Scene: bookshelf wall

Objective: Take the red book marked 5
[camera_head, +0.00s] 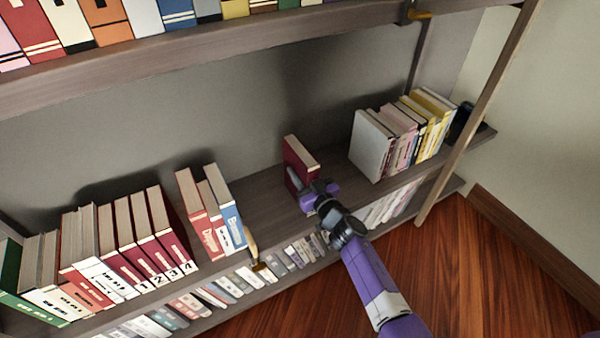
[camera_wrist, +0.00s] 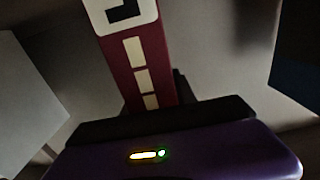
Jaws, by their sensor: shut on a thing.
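A dark red book (camera_head: 301,160) with pale page edges stands upright, alone, in the gap of the middle shelf in the head view. My gripper (camera_head: 304,190) reaches it from the front and is shut on it. In the wrist view, the red book's spine (camera_wrist: 148,62) rises above the dark jaw, with pale blocks and a white label. The label's black mark is cut off by the top edge, so the number cannot be read fully. Whether the book's base touches the shelf is hidden.
To the left stand red books marked 1 to 4 (camera_head: 155,240), then red, white and blue books (camera_head: 212,205). White, pink and yellow books (camera_head: 400,130) stand to the right. A wooden post (camera_head: 480,110) and the upper shelf (camera_head: 220,45) are nearby. Shelf room is free on both sides.

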